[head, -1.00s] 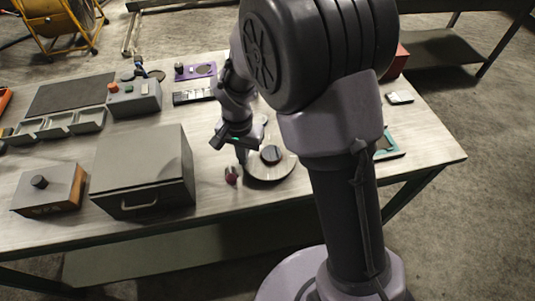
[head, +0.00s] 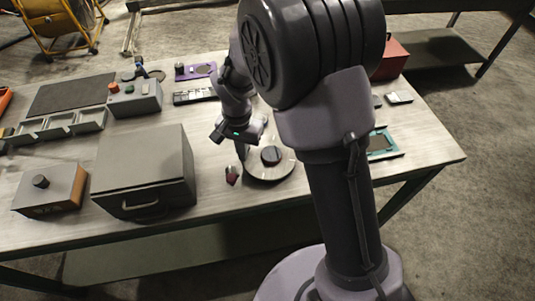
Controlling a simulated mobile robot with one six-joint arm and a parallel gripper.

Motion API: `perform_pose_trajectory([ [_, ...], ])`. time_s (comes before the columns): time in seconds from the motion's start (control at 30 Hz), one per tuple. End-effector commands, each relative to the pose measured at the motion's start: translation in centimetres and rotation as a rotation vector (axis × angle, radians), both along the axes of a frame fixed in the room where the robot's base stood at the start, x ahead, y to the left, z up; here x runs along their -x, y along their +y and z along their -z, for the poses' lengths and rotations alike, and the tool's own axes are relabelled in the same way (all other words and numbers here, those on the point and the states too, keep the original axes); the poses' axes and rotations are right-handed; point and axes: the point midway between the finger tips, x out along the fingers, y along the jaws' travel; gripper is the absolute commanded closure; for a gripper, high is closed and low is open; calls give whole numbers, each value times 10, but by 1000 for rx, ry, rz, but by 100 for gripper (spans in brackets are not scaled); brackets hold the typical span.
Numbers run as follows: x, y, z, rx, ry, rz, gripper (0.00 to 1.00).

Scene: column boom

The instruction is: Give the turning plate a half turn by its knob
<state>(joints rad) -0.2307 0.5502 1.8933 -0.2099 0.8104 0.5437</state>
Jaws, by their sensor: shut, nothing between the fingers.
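The turning plate (head: 287,167) is a round, pale grey disc on the workbench, left of my column. A dark round piece (head: 271,155) stands near its middle; I cannot tell whether this is the knob, and no other knob shows clearly. The far edge of the plate is partly covered by my arm. My gripper (head: 241,157) points down at the left edge of the plate, shut and empty. Its fingertips are small here, and I cannot tell whether they touch the plate.
A small dark red object (head: 232,175) stands just left of the plate, close to my gripper. A large grey box (head: 145,170) with a handle is further left. A grey control box (head: 135,99) and a purple plate (head: 204,69) lie behind. A teal frame (head: 388,152) lies right of my column.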

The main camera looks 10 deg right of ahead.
Motion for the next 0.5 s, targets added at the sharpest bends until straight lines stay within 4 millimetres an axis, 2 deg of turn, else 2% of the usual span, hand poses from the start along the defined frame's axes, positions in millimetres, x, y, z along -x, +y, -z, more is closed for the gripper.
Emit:
perform_pose_trajectory([
  [0.03, 0, -4, 5, 7, 8, -5, 100],
  [0.5, -4, -6, 6, 7, 11, -5, 100],
])
